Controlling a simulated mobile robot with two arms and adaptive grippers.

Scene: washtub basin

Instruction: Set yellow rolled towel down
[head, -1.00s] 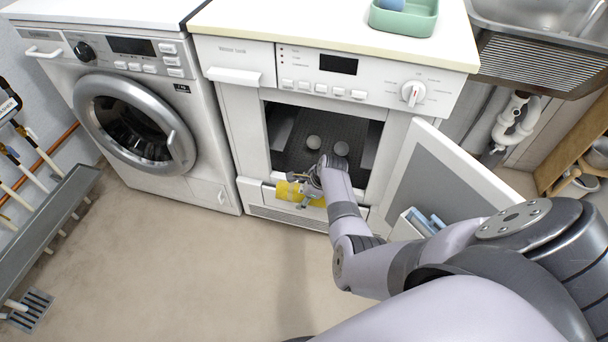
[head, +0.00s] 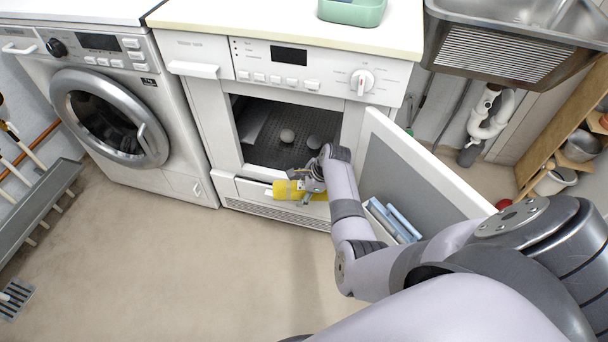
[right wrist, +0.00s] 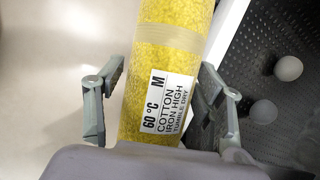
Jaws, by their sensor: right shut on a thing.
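The yellow rolled towel (head: 284,190) is in my right gripper (head: 306,186), low in front of the open dryer (head: 195,120). In the right wrist view the towel (right wrist: 172,45) is a thick roll with a pale band and a white care label (right wrist: 166,102). The two fingers of the right gripper (right wrist: 162,76) stand on either side of the roll, shut on it. The towel is off the floor. My left gripper is in neither view.
The open dryer door (head: 430,175) stands right of my right forearm. Two grey balls (head: 287,136) lie in the dark drum. A washing machine (head: 175,100) is at left, a sink (head: 540,25) at upper right. The beige floor (head: 200,270) in front is clear.

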